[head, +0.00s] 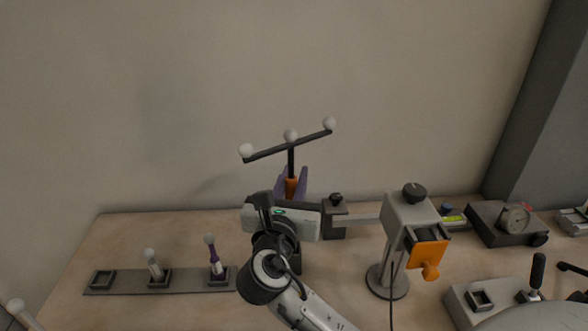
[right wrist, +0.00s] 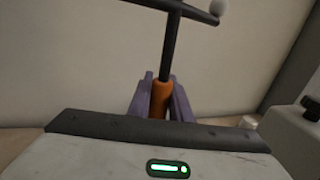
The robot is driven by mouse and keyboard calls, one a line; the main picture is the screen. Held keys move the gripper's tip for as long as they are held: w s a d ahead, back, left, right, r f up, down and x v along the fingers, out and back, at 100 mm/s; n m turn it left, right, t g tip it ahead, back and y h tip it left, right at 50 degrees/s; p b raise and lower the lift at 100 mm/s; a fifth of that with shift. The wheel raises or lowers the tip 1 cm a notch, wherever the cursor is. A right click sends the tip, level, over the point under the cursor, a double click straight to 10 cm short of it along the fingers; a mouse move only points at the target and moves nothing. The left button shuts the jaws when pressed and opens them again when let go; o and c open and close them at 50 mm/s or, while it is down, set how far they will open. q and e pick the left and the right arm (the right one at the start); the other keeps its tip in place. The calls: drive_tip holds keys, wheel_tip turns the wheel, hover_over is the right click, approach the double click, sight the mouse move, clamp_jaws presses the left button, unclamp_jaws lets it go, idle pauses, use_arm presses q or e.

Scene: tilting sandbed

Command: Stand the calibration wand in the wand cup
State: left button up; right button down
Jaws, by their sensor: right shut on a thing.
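The calibration wand (head: 291,155) is a black T-shaped rod with an orange grip and white balls along its crossbar. My right gripper (head: 291,183) is shut on the orange grip with its purple fingers. It holds the wand with the crossbar up, slanting up to the right in the head view. In the right wrist view the orange grip (right wrist: 160,98) sits between the fingers and part of the crossbar is cut off. The wand's lower end is hidden behind the gripper. I cannot tell for certain which holder is the wand cup. My left gripper is not in view.
A dark rack (head: 190,281) with square sockets lies at the left; two hold ball-topped posts. A grey stand (head: 409,213) with an orange clamp piece (head: 428,254) stands right of my gripper. A grey box (head: 470,307) with a square socket sits front right. A gauge block (head: 507,222) stands behind.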

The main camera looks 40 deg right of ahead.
drive_tip(key=shift+f, duration=0.95)
drive_tip(key=shift+f+b, duration=1.15)
drive_tip(key=shift+f, duration=0.9)
drive_tip(key=c, duration=1.5)
unclamp_jaws()
drive_tip(key=shift+c, duration=0.2)
drive_tip(key=v, duration=0.7)
drive_tip(key=shift+s+a+b, duration=0.15)
drive_tip(key=shift+a+b, duration=0.1)
drive_tip(key=shift+b, duration=0.05)
